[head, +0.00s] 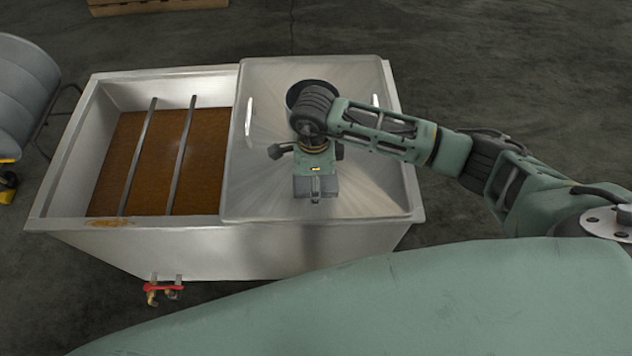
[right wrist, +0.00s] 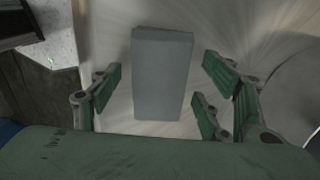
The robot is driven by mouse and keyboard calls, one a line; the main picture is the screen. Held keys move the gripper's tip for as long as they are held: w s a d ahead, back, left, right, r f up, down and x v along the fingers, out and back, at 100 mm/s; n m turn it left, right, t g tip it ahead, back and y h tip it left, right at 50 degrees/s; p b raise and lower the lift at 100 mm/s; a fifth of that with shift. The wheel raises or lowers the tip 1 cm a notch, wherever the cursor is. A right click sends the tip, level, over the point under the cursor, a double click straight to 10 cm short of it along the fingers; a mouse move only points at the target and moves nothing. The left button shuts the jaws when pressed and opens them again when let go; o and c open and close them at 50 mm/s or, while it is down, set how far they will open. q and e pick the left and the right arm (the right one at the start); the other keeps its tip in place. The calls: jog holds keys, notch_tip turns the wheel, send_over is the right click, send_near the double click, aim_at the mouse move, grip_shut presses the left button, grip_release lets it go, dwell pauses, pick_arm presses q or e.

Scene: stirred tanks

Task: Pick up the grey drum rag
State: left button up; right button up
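The grey drum rag (right wrist: 162,75) shows in the right wrist view as a plain grey oblong block on the pale brushed metal lid. My right gripper (right wrist: 157,82) is open, its green-padded fingers on both sides of the rag. Gaps show between the fingers and the rag, and I cannot tell how far above it they are. In the head view my right gripper (head: 314,165) points down over the lid (head: 362,180) of the tank. The rag cannot be clearly told from the gripper parts there. My left gripper is not in view.
The metal tank (head: 200,240) is open on its left half, with brown contents (head: 154,165) under two bars. The lid has raised handles and a dark round part (head: 296,93). A red-handled valve (head: 163,290) juts from the front.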

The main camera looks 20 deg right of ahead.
jog(key=c, duration=1.1)
jog(key=shift+r, duration=0.1)
jog(key=shift+w+r, duration=0.1)
jog(key=shift+r, duration=0.35)
notch_tip(320, 180, up, 3)
jog(key=shift+b, duration=0.45)
jog(key=s+d+r+b, duration=0.1)
jog(key=s+d+r, duration=0.4)
jog(key=s, duration=0.5)
notch_tip(320, 180, up, 2)
jog(key=shift+s+d, duration=0.25)
jog(key=shift+d, duration=0.05)
